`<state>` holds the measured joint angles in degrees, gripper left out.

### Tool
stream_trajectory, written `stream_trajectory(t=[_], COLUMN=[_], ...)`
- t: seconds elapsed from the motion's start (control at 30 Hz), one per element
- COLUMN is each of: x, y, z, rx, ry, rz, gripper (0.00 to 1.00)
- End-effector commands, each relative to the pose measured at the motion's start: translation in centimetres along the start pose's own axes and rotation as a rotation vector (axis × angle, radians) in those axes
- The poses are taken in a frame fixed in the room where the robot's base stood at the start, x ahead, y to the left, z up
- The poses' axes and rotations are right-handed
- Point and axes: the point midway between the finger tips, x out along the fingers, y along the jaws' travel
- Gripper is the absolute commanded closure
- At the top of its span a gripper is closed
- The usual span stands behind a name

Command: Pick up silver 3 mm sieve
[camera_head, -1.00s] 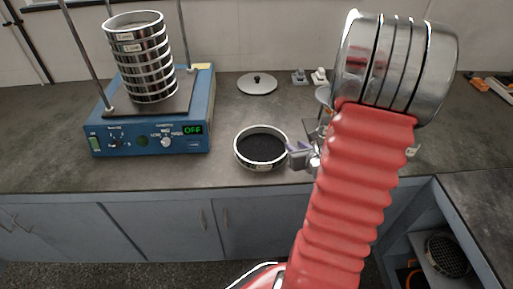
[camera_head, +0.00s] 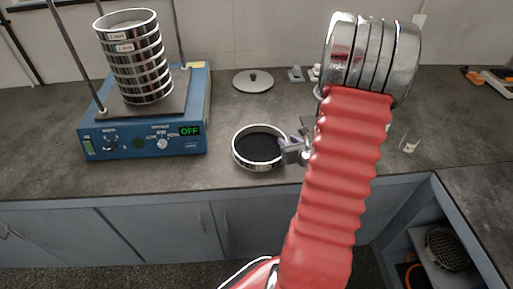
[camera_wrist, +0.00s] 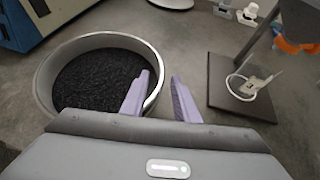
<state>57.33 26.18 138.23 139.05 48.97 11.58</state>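A silver round sieve (camera_head: 240,160) with a dark inside stands alone on the bench, right of the shaker; its label is too small to read. In the wrist view the sieve (camera_wrist: 46,88) fills the left side, black grains or mesh inside. My gripper (camera_head: 284,147) is at its right rim. In the wrist view my gripper (camera_wrist: 160,86) is open, the left finger overlapping the near right rim and the right finger outside it. I cannot tell whether either finger touches the rim.
A blue shaker (camera_head: 135,140) showing OFF carries a stack of silver sieves (camera_head: 140,65) between upright rods. A grey lid (camera_head: 253,82) lies behind the single sieve. A dark-based stand (camera_wrist: 235,95) is right of my gripper in the wrist view. Bench in front of the sieve is clear.

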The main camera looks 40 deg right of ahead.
Motion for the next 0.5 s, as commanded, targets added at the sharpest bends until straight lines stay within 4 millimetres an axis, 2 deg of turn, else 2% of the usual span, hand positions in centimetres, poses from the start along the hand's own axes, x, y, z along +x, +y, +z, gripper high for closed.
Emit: stream_trajectory(t=[0.17,0.5], x=[0.91,1.11], y=[-0.88,-0.68], z=[-0.49,-0.48], rx=[0.006,0.003], ry=[0.0,0.0], rz=[-0.009,-0.005], gripper=[0.72,0.72])
